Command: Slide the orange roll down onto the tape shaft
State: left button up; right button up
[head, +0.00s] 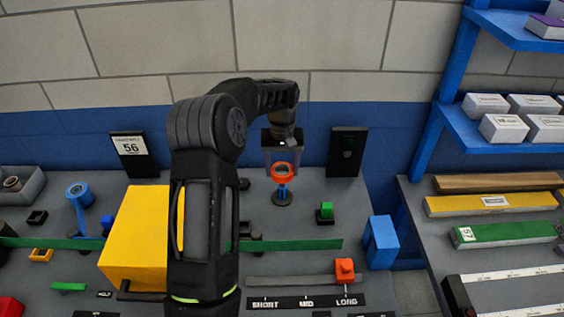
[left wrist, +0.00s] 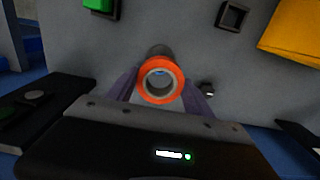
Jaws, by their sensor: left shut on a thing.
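The orange roll (head: 283,169) is a ring with a pale inner core. My left gripper (head: 282,163) is shut on it, and the two fingers show on either side of the roll (left wrist: 161,79) in the left wrist view. The blue tape shaft (head: 282,187) stands upright on a dark round base (head: 282,199), directly below the roll in the head view. In the left wrist view a little blue shows through the roll's hole. I cannot tell whether the roll is around the shaft's top or just above it. My right gripper is not in view.
A large yellow block (head: 135,238) is at left, partly behind my left arm. A slider with an orange knob (head: 344,267) lies in front.

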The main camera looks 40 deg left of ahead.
aim_at(282, 186)
pick_arm(q)
jog(key=shift+f+b, duration=1)
jog(key=shift+f, duration=0.55)
jog(key=shift+f, duration=0.2)
jog(key=shift+f+b, duration=0.7)
jog(key=shift+f, duration=0.05)
jog(key=shift+f, duration=0.1)
